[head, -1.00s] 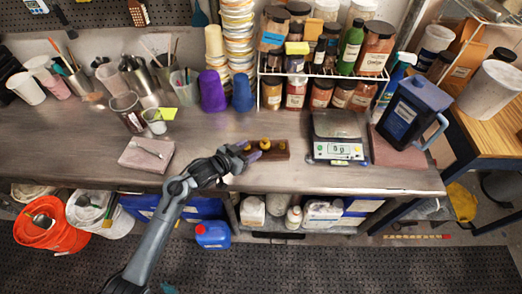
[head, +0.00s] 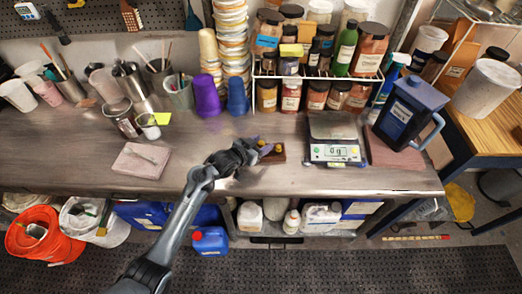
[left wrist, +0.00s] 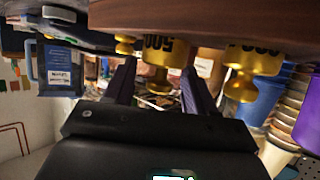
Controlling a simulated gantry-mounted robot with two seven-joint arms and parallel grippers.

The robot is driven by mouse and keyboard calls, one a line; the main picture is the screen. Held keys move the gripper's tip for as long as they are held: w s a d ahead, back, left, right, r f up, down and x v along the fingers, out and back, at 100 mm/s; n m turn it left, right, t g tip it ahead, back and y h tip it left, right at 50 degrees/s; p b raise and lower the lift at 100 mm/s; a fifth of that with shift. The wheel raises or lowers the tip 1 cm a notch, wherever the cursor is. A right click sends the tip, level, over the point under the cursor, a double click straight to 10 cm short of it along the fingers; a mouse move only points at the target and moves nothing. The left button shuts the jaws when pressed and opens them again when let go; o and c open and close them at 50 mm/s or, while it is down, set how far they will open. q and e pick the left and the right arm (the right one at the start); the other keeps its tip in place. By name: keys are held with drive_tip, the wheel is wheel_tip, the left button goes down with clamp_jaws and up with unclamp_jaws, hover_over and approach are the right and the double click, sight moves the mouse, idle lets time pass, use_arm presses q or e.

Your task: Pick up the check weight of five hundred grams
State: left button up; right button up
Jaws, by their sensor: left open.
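A wooden block (head: 276,157) with brass weights stands on the bench, left of the scale. In the left wrist view, which is upside down, the weight marked 500 (left wrist: 157,67) sits in the block between my fingers. A larger brass weight (left wrist: 243,72) with a partly readable mark is to its right, and a smaller one (left wrist: 125,45) to its left. My left gripper (head: 260,146) is open, with its fingers on either side of the 500 weight; contact is not clear. In the head view my gripper hides part of the block. My right gripper is not in view.
The scale (head: 334,152) reads 0 g, right of the block. A blue jug (head: 408,112) stands beyond it. Purple (head: 206,95) and blue cups (head: 238,95) and a jar rack (head: 318,77) stand behind. A pink slab (head: 141,161) lies left; the bench front between is clear.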

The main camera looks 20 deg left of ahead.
use_arm(q)
drive_tip(key=shift+c, duration=0.2)
clamp_jaws()
idle(0.4)
